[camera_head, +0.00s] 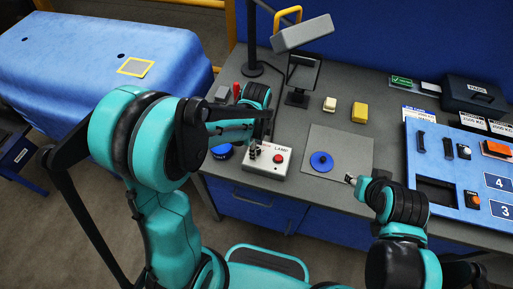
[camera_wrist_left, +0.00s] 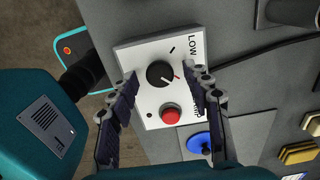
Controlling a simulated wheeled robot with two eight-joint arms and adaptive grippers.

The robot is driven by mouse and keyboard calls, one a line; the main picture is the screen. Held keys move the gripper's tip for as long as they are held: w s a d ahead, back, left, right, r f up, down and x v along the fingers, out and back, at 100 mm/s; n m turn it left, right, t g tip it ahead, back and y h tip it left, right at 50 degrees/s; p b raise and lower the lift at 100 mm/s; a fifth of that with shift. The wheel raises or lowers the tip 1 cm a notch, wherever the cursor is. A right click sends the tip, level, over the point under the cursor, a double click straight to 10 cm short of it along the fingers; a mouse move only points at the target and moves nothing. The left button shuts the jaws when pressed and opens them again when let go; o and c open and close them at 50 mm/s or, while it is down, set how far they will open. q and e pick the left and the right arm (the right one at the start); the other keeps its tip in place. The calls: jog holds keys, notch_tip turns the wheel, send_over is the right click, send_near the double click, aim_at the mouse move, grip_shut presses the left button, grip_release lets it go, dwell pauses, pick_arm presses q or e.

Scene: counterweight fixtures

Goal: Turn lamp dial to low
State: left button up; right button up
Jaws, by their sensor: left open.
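The white lamp box (camera_head: 265,161) sits at the front edge of the grey workbench, with a red button. A dark tick lies beside the printed LOW label (camera_wrist_left: 193,45); a red mark is close to the dial. The red button (camera_wrist_left: 171,116) is below the dial. My left gripper (camera_wrist_left: 160,82) is open, its fingers on either side of the dial; contact is not visible. My right gripper (camera_head: 351,180) is low at the bench front, its jaw state unclear.
A desk lamp (camera_head: 302,32) stands behind the box. A blue round knob (camera_head: 321,161) lies on a grey mat to the right. White and yellow blocks (camera_head: 360,112) lie behind it. A cable runs from the box.

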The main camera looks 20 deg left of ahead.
pick_arm(q)
jog(key=shift+f, duration=0.1)
grip_shut()
jog(key=shift+n, duration=0.4)
jog(key=n+b, duration=0.1)
jog(key=n, duration=0.7)
jog(key=shift+n, duration=0.3)
jog(key=n+b, duration=0.1)
jog(key=n, duration=0.7)
jog(key=shift+n, duration=0.4)
